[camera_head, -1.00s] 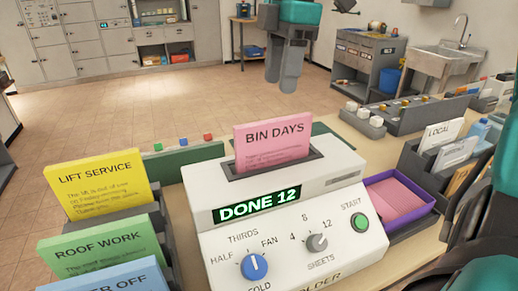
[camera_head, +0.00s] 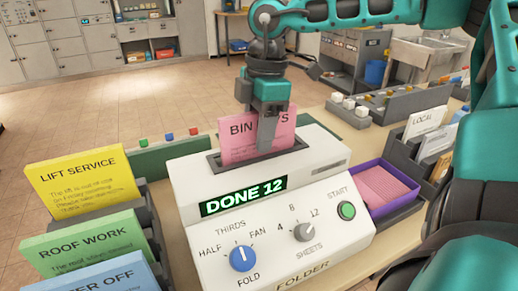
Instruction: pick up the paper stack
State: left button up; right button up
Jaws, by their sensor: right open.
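The paper stack, pink and printed "BIN DAYS" (camera_head: 236,143), stands upright in the top slot of the white folder machine (camera_head: 320,200). The machine's display reads "DONE 12". My right gripper (camera_head: 266,135) points down at the stack, its visible finger overlapping the stack's right half. The gripper is open; whether its other finger is behind the paper is hidden. My left gripper is not in view.
Yellow "LIFT SERVICE" (camera_head: 80,185), green "ROOF WORK" (camera_head: 80,245) and blue sheets stand in a rack at the left. A purple tray (camera_head: 412,196) with pink paper sits right of the machine. A grey rack with "LOCAL" mail (camera_head: 424,120) is farther right. My right arm crosses above.

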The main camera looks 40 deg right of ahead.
grip_shut()
dwell(0.4)
jog(key=shift+r, duration=0.15)
